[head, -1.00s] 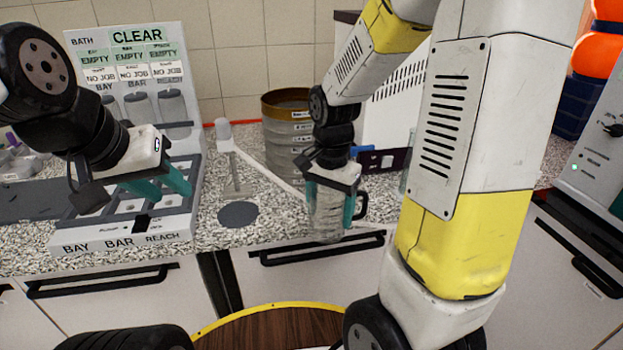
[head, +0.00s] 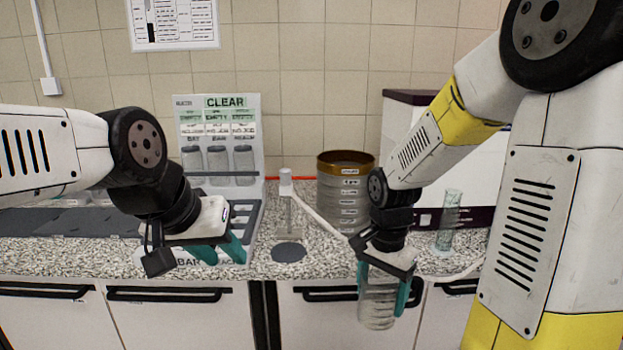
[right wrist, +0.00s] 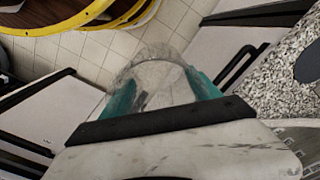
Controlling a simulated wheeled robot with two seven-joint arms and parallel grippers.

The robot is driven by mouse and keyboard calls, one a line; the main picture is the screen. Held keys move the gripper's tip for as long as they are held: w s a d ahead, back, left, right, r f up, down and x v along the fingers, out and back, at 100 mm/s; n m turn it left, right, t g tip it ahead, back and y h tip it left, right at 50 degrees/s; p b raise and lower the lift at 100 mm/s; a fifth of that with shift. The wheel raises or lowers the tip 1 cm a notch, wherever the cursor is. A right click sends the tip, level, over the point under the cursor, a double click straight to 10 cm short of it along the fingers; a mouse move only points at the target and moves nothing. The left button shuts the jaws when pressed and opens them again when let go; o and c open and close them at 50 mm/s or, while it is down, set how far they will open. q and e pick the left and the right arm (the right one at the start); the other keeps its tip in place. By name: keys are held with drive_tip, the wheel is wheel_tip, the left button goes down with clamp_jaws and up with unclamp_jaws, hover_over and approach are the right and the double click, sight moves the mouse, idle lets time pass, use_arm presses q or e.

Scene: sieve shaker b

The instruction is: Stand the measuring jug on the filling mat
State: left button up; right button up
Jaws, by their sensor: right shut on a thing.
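My right gripper (head: 381,294) is shut on the clear measuring jug (head: 377,312), which hangs roughly upright in front of the counter's edge, over the cabinet doors in the picture. In the right wrist view the jug (right wrist: 160,75) sits between the teal fingers, with floor beyond it. The dark grey round filling mat (head: 289,252) lies bare on the counter, left of and beyond the jug; part of it shows in the right wrist view (right wrist: 309,62). My left gripper (head: 222,252) is open and empty, left of the mat.
A small white-topped stand (head: 286,190) rises behind the mat. A sieve stack (head: 343,192) stands behind, and a glass cylinder (head: 449,222) is to the right. A sample rack with a CLEAR panel (head: 222,135) stands at left. The counter's front edge lies between jug and mat.

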drive_tip(key=shift+s, duration=0.3)
drive_tip(key=shift+w+f+n, duration=0.8)
drive_tip(key=shift+w, duration=0.25)
drive_tip(key=w+f+n, duration=0.7)
drive_tip(key=w+f, duration=0.1)
drive_tip(key=f, duration=0.1)
drive_tip(key=shift+w+d+f, duration=0.25)
drive_tip(key=shift+d+f, duration=0.05)
drive_tip(key=shift+d, duration=0.15)
